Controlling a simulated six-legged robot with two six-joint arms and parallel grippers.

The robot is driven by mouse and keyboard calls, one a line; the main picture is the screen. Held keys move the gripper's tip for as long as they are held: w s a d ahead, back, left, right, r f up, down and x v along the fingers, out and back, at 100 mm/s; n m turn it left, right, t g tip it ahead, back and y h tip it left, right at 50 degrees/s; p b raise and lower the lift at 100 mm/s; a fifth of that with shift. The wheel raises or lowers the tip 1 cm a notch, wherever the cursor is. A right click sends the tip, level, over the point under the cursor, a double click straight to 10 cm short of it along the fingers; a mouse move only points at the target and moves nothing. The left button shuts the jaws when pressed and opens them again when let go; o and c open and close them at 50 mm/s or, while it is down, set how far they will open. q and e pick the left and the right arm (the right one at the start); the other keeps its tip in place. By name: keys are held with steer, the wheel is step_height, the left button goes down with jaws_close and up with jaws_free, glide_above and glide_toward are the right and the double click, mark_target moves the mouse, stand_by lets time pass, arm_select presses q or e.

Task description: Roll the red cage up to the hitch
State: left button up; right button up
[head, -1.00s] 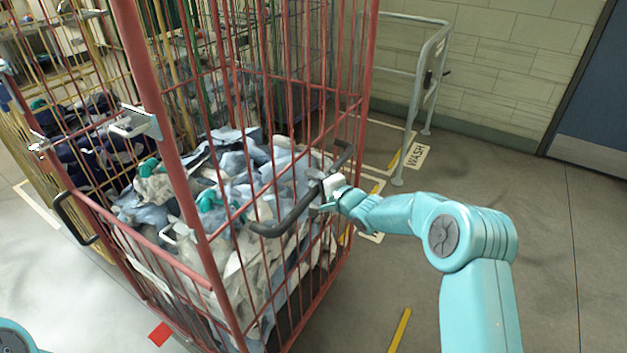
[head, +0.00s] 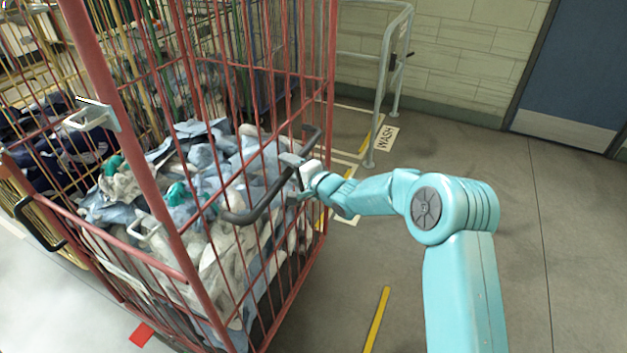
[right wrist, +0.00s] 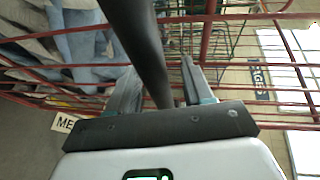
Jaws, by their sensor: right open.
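The red cage (head: 152,185) fills the left half of the head view, full of grey, pale blue and teal laundry (head: 225,165). A black push handle (head: 262,198) runs along its near right side. My right gripper (head: 303,178) is at this handle, with the arm coming from the right. In the right wrist view, the dark handle (right wrist: 143,45) passes between the two open fingers (right wrist: 158,85). Whether the fingers touch it I cannot tell. The grey rail frame (head: 382,80) stands behind the cage beside a floor sign reading WASH; I cannot tell where the hitch is. My left gripper is not in view.
A yellow cage (head: 35,200) with dark laundry stands close on the left. A yellow floor strip (head: 376,320) and a red floor mark (head: 142,334) lie nearby. A blue door (head: 575,75) is at the upper right. The floor at right is clear.

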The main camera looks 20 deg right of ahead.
steer(key=b+v, duration=0.2)
steer(key=v, duration=1.2)
steer(key=shift+s+r, duration=0.2)
steer(key=shift+a, duration=0.1)
steer(key=s+a+f+g, duration=0.35)
steer(key=a+f, duration=0.35)
steer(key=f, duration=0.3)
steer(key=s+a+f+g, duration=0.2)
steer(key=s+a+f, duration=0.3)
steer(key=f, duration=0.6)
steer(key=s+a+f+n+g, duration=0.1)
steer(key=s+f+n+g, duration=0.2)
steer(key=s, duration=0.4)
steer(key=s+a+f+n+g, duration=0.2)
steer(key=s+f+n+g, duration=0.1)
steer(key=s, duration=0.4)
steer(key=s+a+f+n+g+h, duration=0.1)
steer(key=s+f+n+g, duration=0.2)
steer(key=s+f+n, duration=0.2)
steer(key=shift+s+a+f+n, duration=0.2)
steer(key=shift+s+f+n, duration=0.15)
steer(key=shift+s, duration=0.75)
